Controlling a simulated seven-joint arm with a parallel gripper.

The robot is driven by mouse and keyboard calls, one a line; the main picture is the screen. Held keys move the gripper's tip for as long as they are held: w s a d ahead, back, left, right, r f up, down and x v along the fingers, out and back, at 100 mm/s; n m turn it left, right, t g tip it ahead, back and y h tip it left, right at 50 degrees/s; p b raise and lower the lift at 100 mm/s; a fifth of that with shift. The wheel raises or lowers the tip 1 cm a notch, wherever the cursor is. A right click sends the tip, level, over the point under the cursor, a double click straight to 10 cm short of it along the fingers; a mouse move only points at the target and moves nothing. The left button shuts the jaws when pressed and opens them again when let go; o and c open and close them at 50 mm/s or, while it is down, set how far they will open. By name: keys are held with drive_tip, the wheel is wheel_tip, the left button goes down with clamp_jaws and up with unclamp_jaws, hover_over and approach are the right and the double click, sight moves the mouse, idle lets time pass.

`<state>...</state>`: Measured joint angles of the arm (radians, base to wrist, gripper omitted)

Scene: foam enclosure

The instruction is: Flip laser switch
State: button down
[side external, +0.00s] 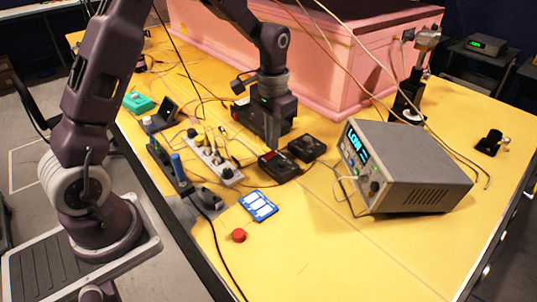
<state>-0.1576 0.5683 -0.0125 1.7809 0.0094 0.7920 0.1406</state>
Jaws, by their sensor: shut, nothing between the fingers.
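My gripper (272,142) points down over the middle of the yellow table, its fingers together and empty. Just below its tips is a small black box (280,166) with a red face; I cannot tell if they touch. A second black box (307,147) sits to its right. A grey instrument (412,172) with a lit blue display and knobs stands further right. Which of these carries the laser switch, and its position, is too small to tell.
A grey strip with upright tools (212,160) lies left of my gripper. A blue-and-white card (258,206) and a red button (238,235) lie in front. The pink foam enclosure (300,70) stands behind. Cables cross the yellow table (330,250), whose front is mostly clear.

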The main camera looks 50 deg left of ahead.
sight(272, 153)
drive_tip(key=shift+f, duration=0.95)
idle(0.3)
drive_tip(key=shift+r, duration=3.55)
drive_tip(key=s+d+r+t, duration=0.3)
drive_tip(key=s+d+r, duration=0.1)
drive_tip(key=s+r, duration=0.75)
drive_tip(key=s+d+t, duration=0.2)
drive_tip(key=s, duration=1.1)
drive_tip(key=shift+s+f+t, duration=0.3)
drive_tip(key=shift+s+f, duration=0.05)
drive_tip(key=shift+f, duration=0.1)
